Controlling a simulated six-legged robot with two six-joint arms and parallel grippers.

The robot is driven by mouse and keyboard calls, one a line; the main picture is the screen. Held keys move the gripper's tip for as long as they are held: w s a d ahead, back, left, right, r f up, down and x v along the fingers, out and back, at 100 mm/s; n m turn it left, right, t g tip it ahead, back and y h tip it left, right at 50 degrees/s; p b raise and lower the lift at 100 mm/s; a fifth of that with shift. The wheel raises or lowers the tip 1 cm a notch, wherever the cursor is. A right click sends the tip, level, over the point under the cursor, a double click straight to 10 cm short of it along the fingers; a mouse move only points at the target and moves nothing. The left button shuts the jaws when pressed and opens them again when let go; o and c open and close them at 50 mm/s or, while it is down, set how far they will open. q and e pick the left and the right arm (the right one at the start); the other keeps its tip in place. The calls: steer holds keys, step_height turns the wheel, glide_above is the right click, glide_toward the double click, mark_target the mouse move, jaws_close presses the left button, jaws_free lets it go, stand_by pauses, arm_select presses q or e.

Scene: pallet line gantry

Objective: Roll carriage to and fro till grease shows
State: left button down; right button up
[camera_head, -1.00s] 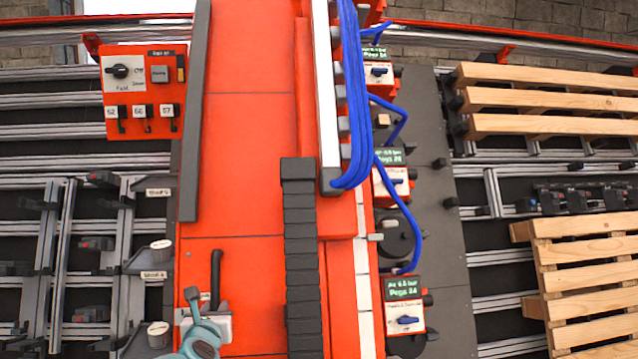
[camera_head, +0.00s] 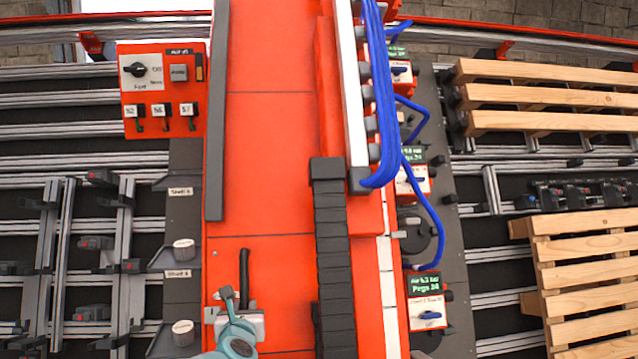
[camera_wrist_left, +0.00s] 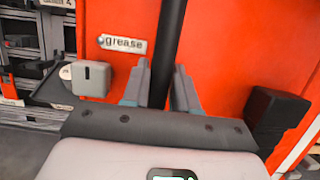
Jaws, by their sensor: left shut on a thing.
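The carriage (camera_head: 265,140) is a tall red upright body in the middle of the head view. A black upright handle (camera_head: 244,272) stands on a light bracket low on its front. My left gripper (camera_head: 229,306) is at this handle, low in the head view. In the left wrist view its two grey fingers (camera_wrist_left: 163,88) stand either side of the black handle (camera_wrist_left: 166,40), shut on it. A small tag reading "grease" (camera_wrist_left: 123,43) is on the red face left of the handle. My right gripper is not in view.
A black cable chain (camera_head: 333,260) and blue hoses (camera_head: 383,100) run down the carriage's right side. A red switch box (camera_head: 160,90) is at the left. Red-and-white peg boxes (camera_head: 427,312) stand to the right. Wooden pallets (camera_head: 590,265) are at far right, before grey rails.

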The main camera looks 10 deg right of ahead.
mark_target(267, 297)
arm_select(q)
steer(key=shift+d+p, duration=0.5)
steer(key=shift+d, duration=1.4)
steer(key=shift+d, duration=0.35)
steer(key=shift+d+r, duration=0.1)
